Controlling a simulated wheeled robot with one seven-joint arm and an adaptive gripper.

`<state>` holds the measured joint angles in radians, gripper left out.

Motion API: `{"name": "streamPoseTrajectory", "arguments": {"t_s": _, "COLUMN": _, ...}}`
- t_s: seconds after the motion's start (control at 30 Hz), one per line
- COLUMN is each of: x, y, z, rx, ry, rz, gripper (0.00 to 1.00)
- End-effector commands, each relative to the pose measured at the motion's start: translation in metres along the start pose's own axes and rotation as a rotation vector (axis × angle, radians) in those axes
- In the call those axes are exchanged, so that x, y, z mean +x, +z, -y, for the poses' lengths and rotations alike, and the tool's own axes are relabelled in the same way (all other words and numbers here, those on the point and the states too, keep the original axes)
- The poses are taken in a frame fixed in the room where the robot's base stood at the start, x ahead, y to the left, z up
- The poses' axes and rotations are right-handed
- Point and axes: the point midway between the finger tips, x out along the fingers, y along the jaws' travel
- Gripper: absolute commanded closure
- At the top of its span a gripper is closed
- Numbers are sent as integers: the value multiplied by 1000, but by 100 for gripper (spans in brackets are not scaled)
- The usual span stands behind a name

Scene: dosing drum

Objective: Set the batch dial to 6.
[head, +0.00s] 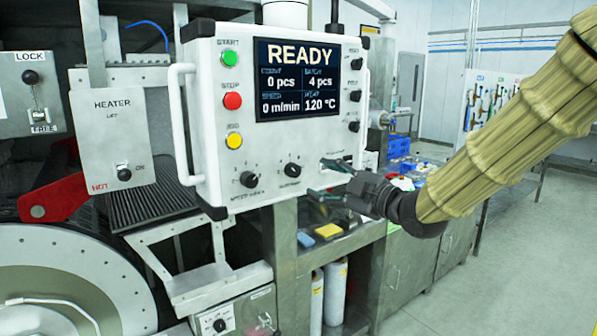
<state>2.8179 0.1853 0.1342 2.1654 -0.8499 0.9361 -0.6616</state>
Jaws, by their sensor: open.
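The white control panel (210,120) stands in the middle of the head view. Its screen (298,80) reads READY, with 0 pcs, a second field of 4 pcs that looks labelled batch, 0 m/min and 120 °C. Two black dials show along the lower face: a left one (248,179), whose label looks like a speed label, and a middle one (292,170), whose label is too small to read surely. My gripper (315,177) is open and empty, just right of the middle dial, apart from it. Its fingers cover part of the panel's lower right.
Green (229,58), red (232,100) and yellow (234,141) buttons line the panel's left side. Small knobs (354,93) line its right edge. A white handle (180,125) stands out at left. A heater box (113,140) is farther left. Open floor lies at right.

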Motion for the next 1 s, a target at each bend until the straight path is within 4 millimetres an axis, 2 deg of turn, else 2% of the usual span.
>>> {"name": "streamPoseTrajectory", "arguments": {"t_s": 0.4, "x": 63, "y": -1, "z": 0, "rx": 3, "ry": -3, "rz": 0, "gripper": 46}}
{"name": "streamPoseTrajectory", "arguments": {"t_s": 0.6, "x": 86, "y": -1, "z": 0, "rx": 2, "ry": -2, "rz": 0, "gripper": 46}}
{"name": "streamPoseTrajectory", "arguments": {"t_s": 0.8, "x": 96, "y": 0, "z": 1, "rx": 3, "ry": -1, "rz": 0, "gripper": 46}}
{"name": "streamPoseTrajectory", "arguments": {"t_s": 1.0, "x": 97, "y": 0, "z": 1, "rx": 3, "ry": -1, "rz": 1, "gripper": 46}}
